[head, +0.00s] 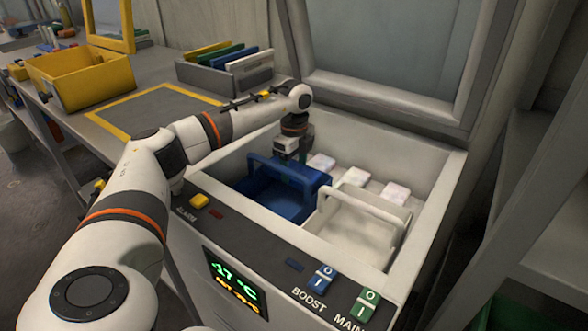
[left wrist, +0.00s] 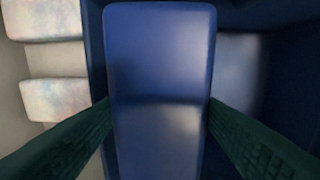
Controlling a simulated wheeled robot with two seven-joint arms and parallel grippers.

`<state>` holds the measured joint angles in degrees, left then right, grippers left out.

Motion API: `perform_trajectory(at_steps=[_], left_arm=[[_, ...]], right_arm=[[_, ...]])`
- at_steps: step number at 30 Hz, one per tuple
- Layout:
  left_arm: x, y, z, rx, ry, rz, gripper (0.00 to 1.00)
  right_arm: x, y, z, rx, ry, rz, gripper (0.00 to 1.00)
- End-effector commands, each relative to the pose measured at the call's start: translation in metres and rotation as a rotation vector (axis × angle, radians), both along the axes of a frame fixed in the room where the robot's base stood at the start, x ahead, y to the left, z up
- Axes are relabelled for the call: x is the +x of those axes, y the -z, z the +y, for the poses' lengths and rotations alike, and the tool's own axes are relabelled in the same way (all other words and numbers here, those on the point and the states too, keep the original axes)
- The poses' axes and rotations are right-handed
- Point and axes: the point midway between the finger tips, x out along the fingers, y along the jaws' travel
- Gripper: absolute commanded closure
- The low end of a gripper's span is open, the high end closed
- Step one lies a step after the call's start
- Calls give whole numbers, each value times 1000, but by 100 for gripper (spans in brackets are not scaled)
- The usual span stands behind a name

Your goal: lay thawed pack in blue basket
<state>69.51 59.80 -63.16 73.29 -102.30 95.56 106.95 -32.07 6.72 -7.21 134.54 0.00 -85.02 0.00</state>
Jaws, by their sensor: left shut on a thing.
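My left gripper (head: 292,158) reaches down over the back of the blue basket (head: 290,207) inside the open chest freezer. In the left wrist view its green fingers (left wrist: 160,104) are shut on the sides of a smooth, plain blue pack (left wrist: 160,60), with no frost showing on it. Dark blue basket walls (left wrist: 95,70) surround the pack there. In the head view the pack is not clearly seen, hidden by the gripper and basket. I cannot tell whether it touches the basket floor. My right gripper is not in view.
A white basket (head: 352,240) stands right of the blue one. Several frosted pale packs (head: 357,177) lie behind the baskets. The freezer's raised lid (head: 385,60) is behind. A yellow bin (head: 85,78) and a slotted rack (head: 225,75) sit on the left bench.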

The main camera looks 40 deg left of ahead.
Motion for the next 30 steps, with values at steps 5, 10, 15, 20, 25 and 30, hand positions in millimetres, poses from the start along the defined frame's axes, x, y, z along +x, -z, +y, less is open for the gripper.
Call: perform_trajectory(at_steps=[5,10,15,20,25,30], left_arm=[[1,3,0,-1,0,-3,76],[1,4,0,-1,1,-2,76],[0,9,0,0,1,-1,76],[0,14,0,-1,1,-2,76],[0,16,0,0,1,-1,34],[0,16,0,0,1,-1,30]], right_arm=[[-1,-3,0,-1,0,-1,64],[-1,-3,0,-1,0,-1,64],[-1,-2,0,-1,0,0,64],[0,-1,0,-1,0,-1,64],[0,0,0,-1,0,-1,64],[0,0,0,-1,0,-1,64]])
